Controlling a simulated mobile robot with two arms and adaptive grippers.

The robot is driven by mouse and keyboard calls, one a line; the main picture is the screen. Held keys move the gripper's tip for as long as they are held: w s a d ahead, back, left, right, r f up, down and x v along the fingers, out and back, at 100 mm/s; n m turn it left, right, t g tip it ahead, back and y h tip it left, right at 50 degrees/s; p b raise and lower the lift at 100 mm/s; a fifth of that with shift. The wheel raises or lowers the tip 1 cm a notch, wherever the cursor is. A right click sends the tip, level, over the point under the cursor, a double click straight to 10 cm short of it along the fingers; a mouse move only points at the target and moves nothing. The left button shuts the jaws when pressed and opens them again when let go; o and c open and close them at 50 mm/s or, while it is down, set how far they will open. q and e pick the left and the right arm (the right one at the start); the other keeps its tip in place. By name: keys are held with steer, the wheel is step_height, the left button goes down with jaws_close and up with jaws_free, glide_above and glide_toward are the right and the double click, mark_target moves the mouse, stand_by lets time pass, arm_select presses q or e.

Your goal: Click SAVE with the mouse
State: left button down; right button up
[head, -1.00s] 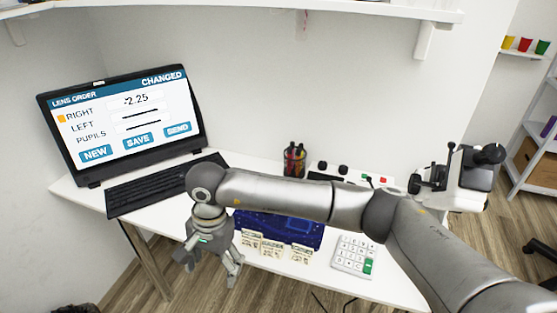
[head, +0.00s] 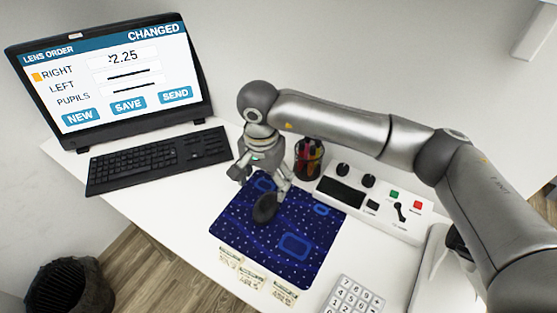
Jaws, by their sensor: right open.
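The screen (head: 108,75) at the upper left reads LENS ORDER and CHANGED, with -2.25 beside RIGHT. The SAVE button (head: 128,105) sits between NEW and SEND along its bottom. A dark oval thing, which looks like the mouse (head: 264,209), is on the blue patterned mat (head: 240,222). My right gripper (head: 260,186) is open, pointing down over the mat's upper left part. Its fingers are close to the mouse; I cannot tell if they touch it. My left gripper is not in view.
A black keyboard (head: 158,161) lies left of the mat. A pen cup (head: 309,160) and a white control box (head: 375,198) with knobs stand behind and right. Paper slips (head: 252,275) and a number keypad (head: 352,297) are at the front. A dark bin (head: 68,287) stands on the floor.

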mark_target(266, 204)
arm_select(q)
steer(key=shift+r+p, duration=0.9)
arm_select(e)
step_height(266, 204, down, 11)
steer(key=shift+r, duration=0.15)
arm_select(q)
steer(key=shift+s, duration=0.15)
arm_select(e)
steer(key=c, duration=1.1)
